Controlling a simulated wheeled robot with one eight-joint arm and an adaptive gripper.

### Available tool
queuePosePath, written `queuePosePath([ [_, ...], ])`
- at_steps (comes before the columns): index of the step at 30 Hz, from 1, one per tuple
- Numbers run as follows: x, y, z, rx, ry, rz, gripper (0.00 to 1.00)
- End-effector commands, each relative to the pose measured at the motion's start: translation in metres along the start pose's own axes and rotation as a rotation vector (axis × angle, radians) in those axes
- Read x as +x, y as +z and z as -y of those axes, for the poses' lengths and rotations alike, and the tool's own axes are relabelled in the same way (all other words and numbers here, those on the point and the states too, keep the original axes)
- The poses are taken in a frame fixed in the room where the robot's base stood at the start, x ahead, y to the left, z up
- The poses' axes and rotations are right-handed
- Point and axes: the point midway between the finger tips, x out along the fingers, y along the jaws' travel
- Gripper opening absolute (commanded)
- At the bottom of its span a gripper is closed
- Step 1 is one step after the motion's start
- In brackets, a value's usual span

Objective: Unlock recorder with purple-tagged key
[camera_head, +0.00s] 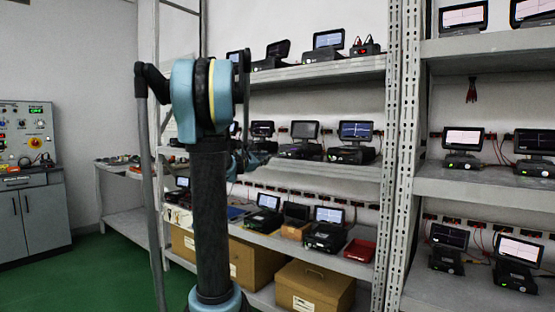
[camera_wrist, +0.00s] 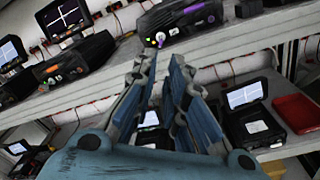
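A dark recorder (camera_wrist: 180,25) lies at the edge of the shelf at the top of the wrist view. It carries a small purple part (camera_wrist: 160,37) with a pale round piece beside it on its front, and a purple mark (camera_wrist: 193,8) on top. I cannot tell whether the purple part is a key tag or a knob. In the head view my arm hides part of the shelves.
A recorder with a lit screen (camera_wrist: 66,18) stands left on the same shelf. On the lower shelf are another screened recorder (camera_wrist: 255,125) and a red tray (camera_wrist: 296,112). Shelf edges and a rack upright (camera_head: 405,120) bound the space. Cardboard boxes (camera_head: 310,288) sit below.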

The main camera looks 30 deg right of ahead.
Motion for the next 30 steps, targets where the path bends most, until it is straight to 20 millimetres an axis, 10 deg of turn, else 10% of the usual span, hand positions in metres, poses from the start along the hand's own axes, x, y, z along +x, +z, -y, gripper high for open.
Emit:
queuePosePath([
  [18, 0.105, 0.0, 0.001, 0.002, -0.001, 0.0, 0.12],
  [30, 0.123, 0.0, 0.001, 0.002, 0.0, -0.001, 0.12],
])
